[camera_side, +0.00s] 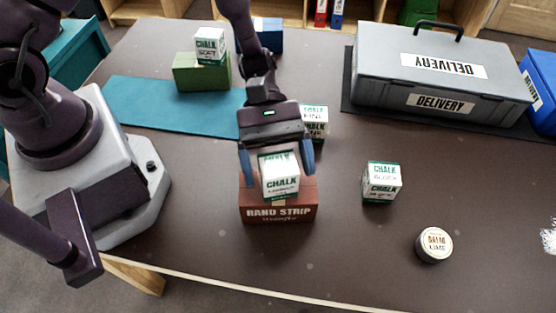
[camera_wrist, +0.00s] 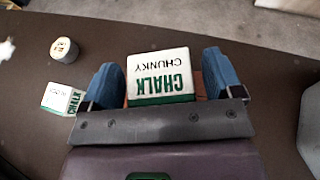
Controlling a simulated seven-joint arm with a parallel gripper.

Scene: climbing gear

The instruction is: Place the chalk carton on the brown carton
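A white and green chalk carton (camera_side: 280,177) appears to stand upright on top of the brown carton (camera_side: 279,214), which is marked RAND STRIP. My gripper (camera_side: 277,165) is above it with one finger on each side. In the side view, gaps show between the carton and both fingers. In the wrist view, the chalk carton (camera_wrist: 160,75) reads CHALK CHUNKY and lies between the blue fingers, with a clear gap on the right. A strip of the brown carton shows in that gap. My gripper is open around the chalk carton.
More chalk cartons stand on the green carton (camera_side: 202,74), behind my gripper (camera_side: 314,122) and to the right (camera_side: 381,182). A round tin (camera_side: 434,244) is at front right. A grey delivery case (camera_side: 440,75) is at back right. A teal mat (camera_side: 165,106) lies left.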

